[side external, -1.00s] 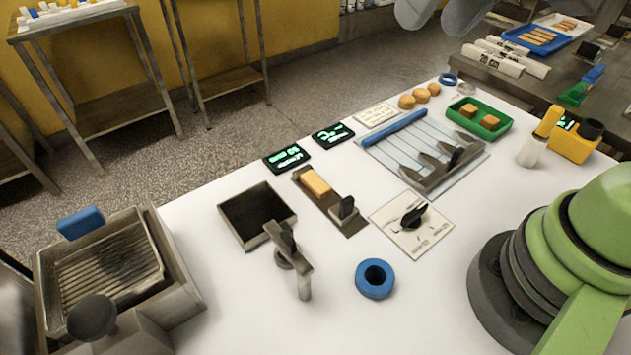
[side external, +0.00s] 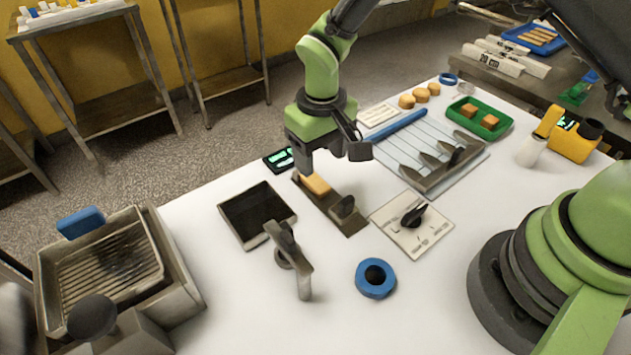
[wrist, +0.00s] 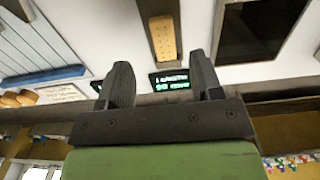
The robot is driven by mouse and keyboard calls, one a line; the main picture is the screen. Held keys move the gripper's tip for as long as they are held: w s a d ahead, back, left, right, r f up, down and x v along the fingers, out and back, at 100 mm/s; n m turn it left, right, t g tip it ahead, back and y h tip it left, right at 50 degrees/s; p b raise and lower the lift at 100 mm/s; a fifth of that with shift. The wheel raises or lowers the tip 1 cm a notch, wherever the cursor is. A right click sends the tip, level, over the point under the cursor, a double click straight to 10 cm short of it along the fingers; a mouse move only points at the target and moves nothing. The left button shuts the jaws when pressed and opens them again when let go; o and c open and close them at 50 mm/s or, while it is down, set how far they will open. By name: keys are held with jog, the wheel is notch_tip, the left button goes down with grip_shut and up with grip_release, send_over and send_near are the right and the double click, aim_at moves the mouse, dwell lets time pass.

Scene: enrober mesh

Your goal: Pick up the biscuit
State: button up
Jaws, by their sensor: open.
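The biscuit (side external: 316,184) is a tan rectangular bar lying on a brown plate with a black knob. The wrist view shows its dotted top (wrist: 165,38) on the plate, at the upper middle. My gripper (side external: 306,165) is above and just behind the biscuit's far end in the side view, partly hiding that end. In the wrist view my gripper's two dark fingers (wrist: 160,68) stand apart with nothing between them, and the biscuit lies beyond their tips. Whether a finger touches the plate cannot be told.
A dark square pan (side external: 257,214) lies left of the plate. A metal-handled post (side external: 292,262) stands in front of it. A slatted rack (side external: 425,150) and a dial panel (side external: 411,222) are to the right. A green tray (side external: 480,118) holds more biscuits. A blue ring (side external: 375,278) lies in front.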

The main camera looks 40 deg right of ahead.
aim_at(320, 185)
jog(key=f, duration=0.6)
jog(key=shift+s+a, duration=0.2)
jog(key=shift+c, duration=0.2)
jog(key=c, duration=0.8)
